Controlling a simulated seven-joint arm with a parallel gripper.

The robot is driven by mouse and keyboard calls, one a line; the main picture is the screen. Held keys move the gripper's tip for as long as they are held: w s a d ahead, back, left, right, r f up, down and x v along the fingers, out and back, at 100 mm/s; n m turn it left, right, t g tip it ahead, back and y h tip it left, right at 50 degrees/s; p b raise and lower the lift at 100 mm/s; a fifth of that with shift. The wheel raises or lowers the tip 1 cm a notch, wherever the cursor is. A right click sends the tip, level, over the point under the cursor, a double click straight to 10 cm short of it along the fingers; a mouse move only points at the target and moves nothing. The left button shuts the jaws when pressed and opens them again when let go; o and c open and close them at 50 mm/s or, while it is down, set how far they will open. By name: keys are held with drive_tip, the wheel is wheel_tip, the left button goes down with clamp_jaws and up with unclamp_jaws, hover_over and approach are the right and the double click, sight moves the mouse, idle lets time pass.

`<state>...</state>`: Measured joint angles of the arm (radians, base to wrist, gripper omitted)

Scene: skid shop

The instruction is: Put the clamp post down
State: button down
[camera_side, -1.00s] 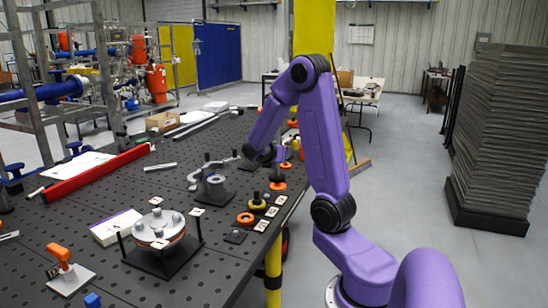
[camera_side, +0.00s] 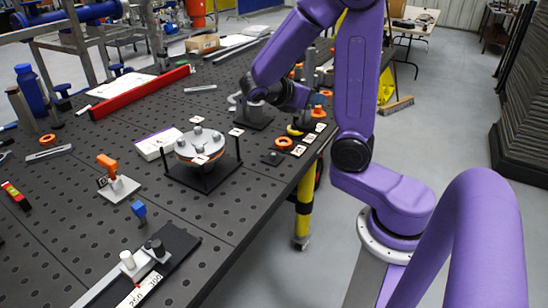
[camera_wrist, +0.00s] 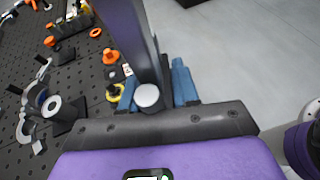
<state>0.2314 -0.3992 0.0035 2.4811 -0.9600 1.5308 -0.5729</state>
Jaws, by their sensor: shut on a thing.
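In the wrist view, my gripper (camera_wrist: 157,90) has blue fingers closed around the clamp post, whose pale round end (camera_wrist: 148,96) faces the camera.
A grey cylinder on a dark base (camera_side: 256,115) stands just left of my gripper. An orange ring (camera_side: 284,143), a yellow-rimmed piece (camera_side: 294,130) and small white labels (camera_side: 299,150) lie nearby. A round flange on a black stand (camera_side: 201,146) is nearer. Open floor lies right.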

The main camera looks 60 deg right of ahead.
drive_tip(key=s+a, duration=0.2)
drive_tip(key=a, duration=0.3)
drive_tip(key=w+d+f+m+g, duration=0.1)
drive_tip(key=w+d+f, duration=0.5)
drive_tip(key=w+f, duration=0.6)
drive_tip(key=shift+w+f, duration=0.3)
drive_tip(key=c, duration=0.8)
unclamp_jaws()
drive_tip(key=shift+f+y, duration=0.15)
drive_tip(key=shift+y, duration=0.15)
